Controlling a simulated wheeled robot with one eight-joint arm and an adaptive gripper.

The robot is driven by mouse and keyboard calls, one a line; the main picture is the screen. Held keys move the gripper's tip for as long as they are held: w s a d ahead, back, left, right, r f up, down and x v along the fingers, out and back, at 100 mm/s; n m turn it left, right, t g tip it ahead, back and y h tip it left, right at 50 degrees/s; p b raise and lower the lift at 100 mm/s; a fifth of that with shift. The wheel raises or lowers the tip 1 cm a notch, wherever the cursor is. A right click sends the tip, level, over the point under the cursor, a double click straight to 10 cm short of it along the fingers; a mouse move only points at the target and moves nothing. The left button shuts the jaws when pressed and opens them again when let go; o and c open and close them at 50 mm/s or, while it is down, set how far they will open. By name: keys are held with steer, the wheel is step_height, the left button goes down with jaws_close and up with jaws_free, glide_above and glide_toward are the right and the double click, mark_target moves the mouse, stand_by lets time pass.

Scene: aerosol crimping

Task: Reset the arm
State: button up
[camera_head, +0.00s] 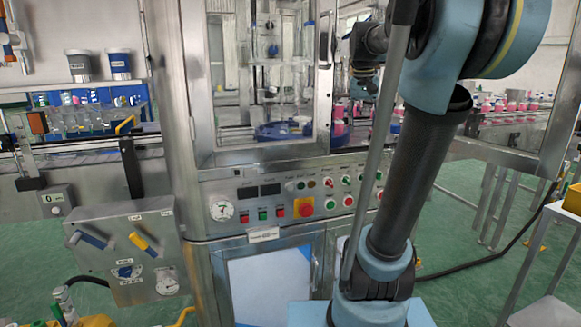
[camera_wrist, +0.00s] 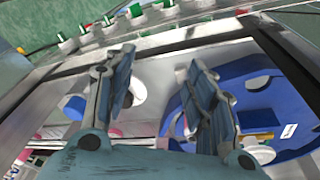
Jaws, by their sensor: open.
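My arm rises in front of the steel crimping machine (camera_head: 240,185), at the right of centre in the head view. Its upper part bends away toward the machine. My gripper (camera_wrist: 160,62) shows large in the wrist view, with its two ribbed fingers spread apart and nothing between them. Behind the fingers is a white surface with a blue rounded part (camera_wrist: 265,70) at the right. In the head view the wrist end is small and dark beside the machine's window frame; its fingertips are hard to make out there.
The control panel (camera_head: 285,202) has several buttons and a gauge. A blue rotary part (camera_head: 280,131) sits inside the window. A lever box (camera_head: 125,250) stands at the lower left. Pink bottles (camera_head: 510,104) line the conveyor at right. A yellow-edged cart (camera_head: 562,214) stands far right.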

steer(key=s+a+f+n, duration=0.1)
steer(key=s+a+f, duration=0.1)
steer(key=s+f, duration=0.9)
steer(key=s+a+f+n+y, duration=0.1)
steer(key=s+a+f, duration=0.2)
steer(key=s+f, duration=0.9)
step_height(320, 180, down, 6)
steer(key=shift+a+f+n, duration=0.2)
steer(key=shift+a+n, duration=0.1)
steer(key=shift+w+f, duration=0.2)
steer(key=shift+w, duration=0.25)
